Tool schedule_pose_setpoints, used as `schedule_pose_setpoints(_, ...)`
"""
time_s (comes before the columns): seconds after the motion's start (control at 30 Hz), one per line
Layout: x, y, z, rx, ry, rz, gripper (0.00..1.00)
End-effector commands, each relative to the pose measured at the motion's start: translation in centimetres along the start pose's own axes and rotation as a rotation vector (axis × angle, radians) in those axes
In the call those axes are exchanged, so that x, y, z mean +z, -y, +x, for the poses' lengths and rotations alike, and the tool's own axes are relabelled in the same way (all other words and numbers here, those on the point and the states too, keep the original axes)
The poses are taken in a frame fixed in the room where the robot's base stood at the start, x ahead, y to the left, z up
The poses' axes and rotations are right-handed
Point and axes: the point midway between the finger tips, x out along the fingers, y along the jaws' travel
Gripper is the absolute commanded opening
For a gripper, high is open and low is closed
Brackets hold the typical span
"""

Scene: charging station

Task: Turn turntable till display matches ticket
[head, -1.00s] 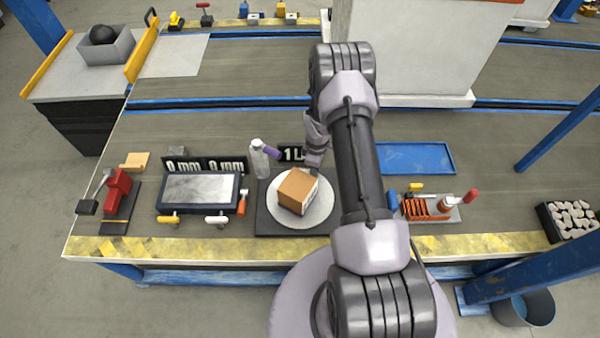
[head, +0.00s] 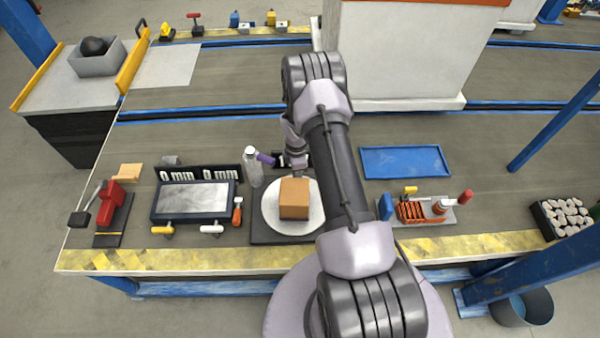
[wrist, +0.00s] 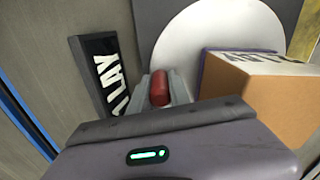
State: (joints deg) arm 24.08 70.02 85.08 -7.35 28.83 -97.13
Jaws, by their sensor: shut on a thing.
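The turntable's white disc (head: 273,222) sits on a dark square base (head: 259,236), with a brown box (head: 295,200) on it. In the wrist view, the box (wrist: 270,95) stands right of my gripper, with dark printing along its far edge. My gripper (head: 299,173) is at the disc's far edge; in the wrist view its fingers (wrist: 160,92) are shut on a red knob (wrist: 159,88). I cannot make out a ticket for certain.
A bottle (head: 252,168) with a purple item beside it stands close left of the turntable. Further left are a grey-topped unit (head: 195,200) and a red clamp-like tool (head: 110,195). A blue tray (head: 405,161) and a small tool rack (head: 425,210) are at right.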

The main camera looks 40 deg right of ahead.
Motion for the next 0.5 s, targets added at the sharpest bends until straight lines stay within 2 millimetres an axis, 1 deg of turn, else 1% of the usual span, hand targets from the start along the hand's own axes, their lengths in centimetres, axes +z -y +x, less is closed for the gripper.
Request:
schedule_pose_setpoints(0.2, -0.6, -0.15, 0.0, 0.0, 0.0, -0.06, 0.0)
schedule_pose_setpoints(0.5, -1.01, -0.19, -0.01, 0.0, 0.0, -0.1, 0.0)
